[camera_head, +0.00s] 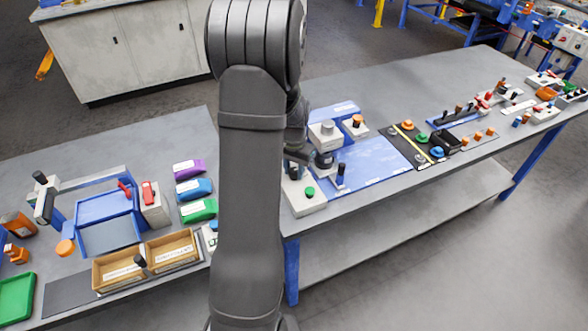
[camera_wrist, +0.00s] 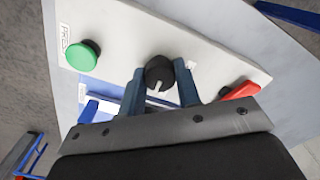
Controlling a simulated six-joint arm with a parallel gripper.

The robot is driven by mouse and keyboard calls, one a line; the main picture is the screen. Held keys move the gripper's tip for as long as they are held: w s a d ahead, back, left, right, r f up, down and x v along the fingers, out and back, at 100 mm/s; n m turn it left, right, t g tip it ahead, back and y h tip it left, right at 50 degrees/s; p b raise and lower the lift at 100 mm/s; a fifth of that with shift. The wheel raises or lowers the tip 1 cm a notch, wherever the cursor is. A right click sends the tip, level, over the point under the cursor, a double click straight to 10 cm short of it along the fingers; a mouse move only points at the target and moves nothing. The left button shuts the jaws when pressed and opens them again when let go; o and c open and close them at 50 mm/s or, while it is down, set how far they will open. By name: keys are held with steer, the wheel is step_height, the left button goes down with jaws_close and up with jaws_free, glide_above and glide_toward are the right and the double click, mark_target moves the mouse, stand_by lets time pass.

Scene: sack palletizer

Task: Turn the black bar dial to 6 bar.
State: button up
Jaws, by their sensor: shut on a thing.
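The black bar dial (camera_wrist: 158,73) is a round knob with a white pointer line, on a light panel in the wrist view. Its pointer points toward the lower left of that view. My gripper (camera_wrist: 160,68) has one finger on each side of the dial and is shut on it. The scale marks cannot be read, so I cannot tell which value it points at. In the head view my arm and gripper cover most of this spot.
A green button (camera_wrist: 83,55) with a PRESS label is left of the dial, and a red part (camera_wrist: 240,91) is to its right. In the head view, a blue mat (camera_head: 375,165) lies beside the panel. Bins (camera_head: 119,269) and colored packs stand on the left table.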

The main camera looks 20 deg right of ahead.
steer(key=shift+m, duration=1.4)
steer(key=o, duration=1)
steer(key=shift+c, duration=0.2)
step_height(320, 180, up, 18)
steer(key=shift+f, duration=0.25)
step_height(320, 180, down, 18)
steer(key=shift+r, duration=0.25)
